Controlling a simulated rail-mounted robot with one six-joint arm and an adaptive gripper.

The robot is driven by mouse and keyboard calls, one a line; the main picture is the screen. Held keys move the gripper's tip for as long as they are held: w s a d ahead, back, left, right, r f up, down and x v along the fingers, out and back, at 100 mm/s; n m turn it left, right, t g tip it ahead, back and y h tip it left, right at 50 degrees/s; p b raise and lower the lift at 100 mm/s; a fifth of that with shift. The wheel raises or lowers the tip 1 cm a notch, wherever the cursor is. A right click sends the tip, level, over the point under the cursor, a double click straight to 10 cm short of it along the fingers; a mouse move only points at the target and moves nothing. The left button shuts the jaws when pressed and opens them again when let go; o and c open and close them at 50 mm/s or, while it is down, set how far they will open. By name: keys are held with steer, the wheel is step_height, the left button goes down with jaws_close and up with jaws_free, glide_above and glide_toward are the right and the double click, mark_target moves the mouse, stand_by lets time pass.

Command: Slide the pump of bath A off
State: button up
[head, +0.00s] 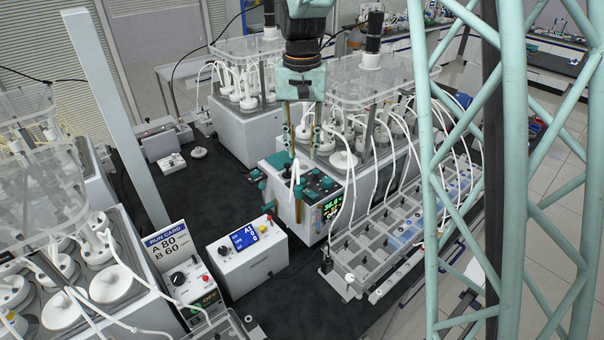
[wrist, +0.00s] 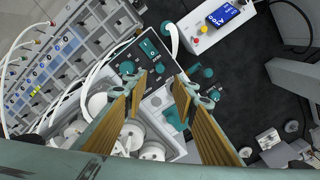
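My gripper (head: 302,150) points down with its two gold fingers apart and nothing between them. It is above the water bath unit (head: 283,222) with a dark top panel (head: 318,183) and a lit display (head: 333,207). In the wrist view, the fingertips of my gripper (wrist: 160,82) stand apart over the edge of that panel (wrist: 135,60). The panel carries teal knobs and a teal switch-like part (wrist: 150,46). I cannot read its labels, so I cannot tell which control is the pump or whether this is bath A.
A white control box (head: 248,255) with a blue screen stands left of the unit, beside a run card (head: 170,245) reading A 80, B 60. A clear-lidded reactor bath (head: 375,85) stands behind. White tubes run to a grey compartment rack (head: 375,250). The dark bench (head: 200,200) is partly clear.

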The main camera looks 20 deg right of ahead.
mark_target(302, 178)
steer(key=shift+f, duration=4.7)
steer(key=shift+c, duration=0.2)
jaws_close()
